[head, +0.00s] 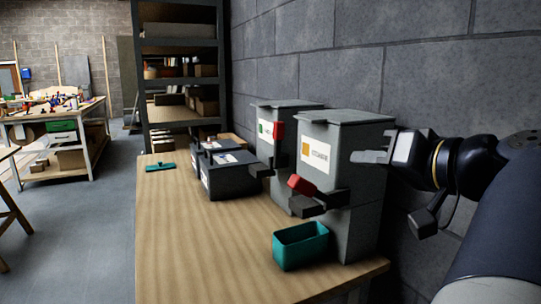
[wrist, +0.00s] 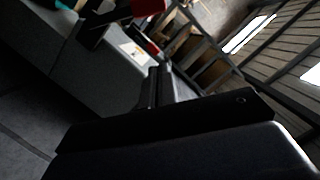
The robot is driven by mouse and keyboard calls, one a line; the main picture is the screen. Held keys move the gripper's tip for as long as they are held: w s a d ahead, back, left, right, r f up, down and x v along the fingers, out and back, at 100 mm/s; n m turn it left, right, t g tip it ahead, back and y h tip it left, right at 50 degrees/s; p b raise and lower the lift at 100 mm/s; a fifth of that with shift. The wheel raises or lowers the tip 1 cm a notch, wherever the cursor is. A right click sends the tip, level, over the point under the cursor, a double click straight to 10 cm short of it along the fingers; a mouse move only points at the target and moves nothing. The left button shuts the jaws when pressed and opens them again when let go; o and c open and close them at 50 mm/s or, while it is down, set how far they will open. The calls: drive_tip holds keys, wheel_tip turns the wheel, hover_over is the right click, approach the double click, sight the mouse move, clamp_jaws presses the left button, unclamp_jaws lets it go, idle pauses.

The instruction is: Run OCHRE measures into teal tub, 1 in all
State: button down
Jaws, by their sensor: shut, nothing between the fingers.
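The ochre dispenser (head: 345,150) is a tall grey box on the bench, with an orange square on its white label. Its red lever (head: 301,185) is tilted out over a dark spout (head: 308,207). The empty-looking teal tub (head: 287,256) stands on the bench below the spout, near the front edge. My gripper (head: 356,157) is shut and empty, at the right side of the ochre dispenser; whether it touches is unclear. The wrist view shows a grey dispenser side (wrist: 100,65) and a red part (wrist: 148,6) at the top.
A second grey dispenser (head: 283,118) with a green label mark and upright red lever stands behind. Dark labelled bins (head: 232,182) and a teal flat item (head: 160,166) lie farther back. The block wall is close on the right. The bench's left side (head: 190,240) is clear.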

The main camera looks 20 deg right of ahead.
drive_tip(key=shift+s+d+r, duration=0.1)
drive_tip(key=shift+s+r, duration=0.05)
drive_tip(key=shift+s, duration=0.35)
drive_tip(key=shift+w, duration=0.15)
drive_tip(key=x, duration=0.9)
drive_tip(key=shift+w+p, duration=0.35)
drive_tip(key=shift+p, duration=0.05)
drive_tip(key=shift+s, duration=0.15)
idle(0.3)
